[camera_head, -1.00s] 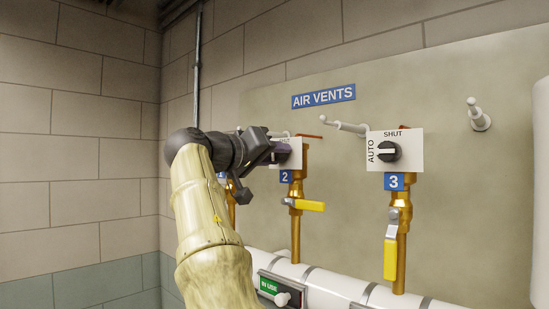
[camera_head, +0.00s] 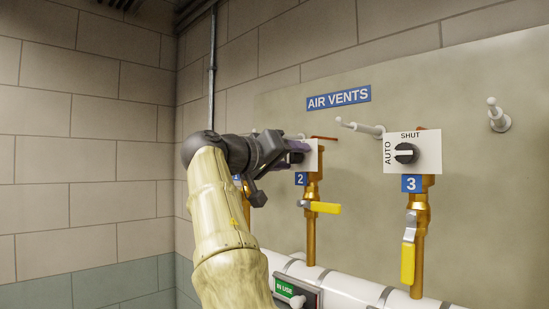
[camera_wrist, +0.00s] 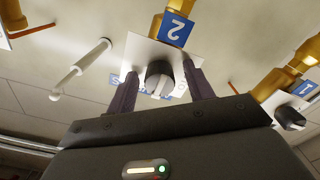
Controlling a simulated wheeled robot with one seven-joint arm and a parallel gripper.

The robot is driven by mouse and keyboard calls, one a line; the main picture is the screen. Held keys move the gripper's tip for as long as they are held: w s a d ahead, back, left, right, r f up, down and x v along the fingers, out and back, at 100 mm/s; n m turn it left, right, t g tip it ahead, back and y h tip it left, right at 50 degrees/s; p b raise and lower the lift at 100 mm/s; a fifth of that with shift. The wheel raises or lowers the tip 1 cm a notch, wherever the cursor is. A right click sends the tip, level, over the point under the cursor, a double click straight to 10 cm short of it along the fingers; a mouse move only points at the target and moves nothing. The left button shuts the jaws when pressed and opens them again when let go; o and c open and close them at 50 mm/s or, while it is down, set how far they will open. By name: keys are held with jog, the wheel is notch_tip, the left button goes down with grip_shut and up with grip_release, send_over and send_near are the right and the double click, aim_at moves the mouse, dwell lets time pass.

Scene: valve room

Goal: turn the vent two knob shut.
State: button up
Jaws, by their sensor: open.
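The vent two knob (camera_wrist: 160,74) is a dark round knob with a pale pointer line on a white plate (camera_wrist: 138,50). In the wrist view it sits between the two fingers of my gripper (camera_wrist: 160,92), which are open with one on each side; I cannot tell whether they touch it. The blue "2" label (camera_wrist: 175,28) shows upside down there. In the head view my gripper (camera_head: 294,152) is at the number two plate (camera_head: 314,155) and hides its knob. The plate's lettering is mostly covered, so the knob's exact setting cannot be told.
The vent three knob (camera_head: 405,153) is to the right, pointing at AUTO. Yellow valve levers (camera_head: 322,207) hang on the brass pipes below. White pegs (camera_head: 360,128) stick out of the wall panel. Another knob (camera_wrist: 289,117) shows at right in the wrist view.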

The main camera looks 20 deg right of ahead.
jog(key=b+v, duration=0.1)
jog(key=v, duration=1.6)
jog(key=shift+a, duration=0.2)
